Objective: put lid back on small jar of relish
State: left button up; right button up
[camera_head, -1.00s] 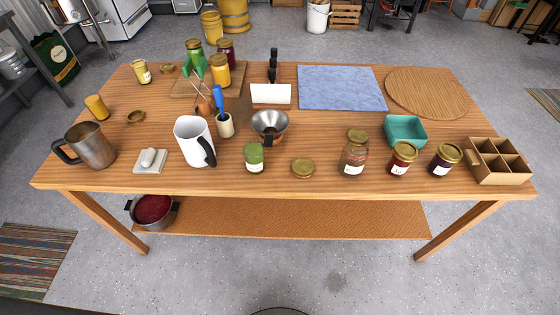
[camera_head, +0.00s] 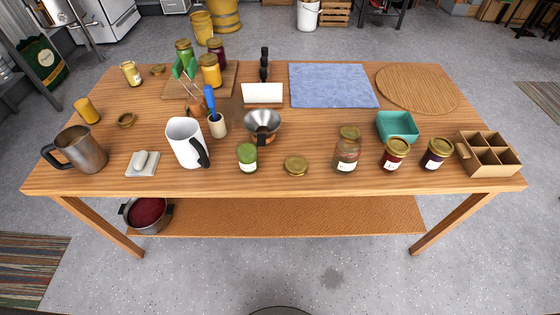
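A small glass jar of green relish (camera_head: 247,158) with a white label stands upright near the front edge of the table, left of centre. Its top shows green and no lid is on it. A gold lid (camera_head: 296,165) lies flat on the table just to the right of the jar, apart from it. Neither of my grippers is in view.
On the wooden table (camera_head: 330,120), a lidded brown jar (camera_head: 347,150) stands right of the lid, with two dark lidded jars (camera_head: 395,154) and a cardboard divider box (camera_head: 488,155) beyond. A funnel (camera_head: 262,124) is behind the relish jar; a white pitcher (camera_head: 186,142) is to its left.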

aim_at(246, 149)
jog(key=z, duration=1.95)
jog(key=k, duration=1)
jog(key=u, duration=2.1)
jog(key=i, duration=0.5)
jog(key=z, duration=0.05)
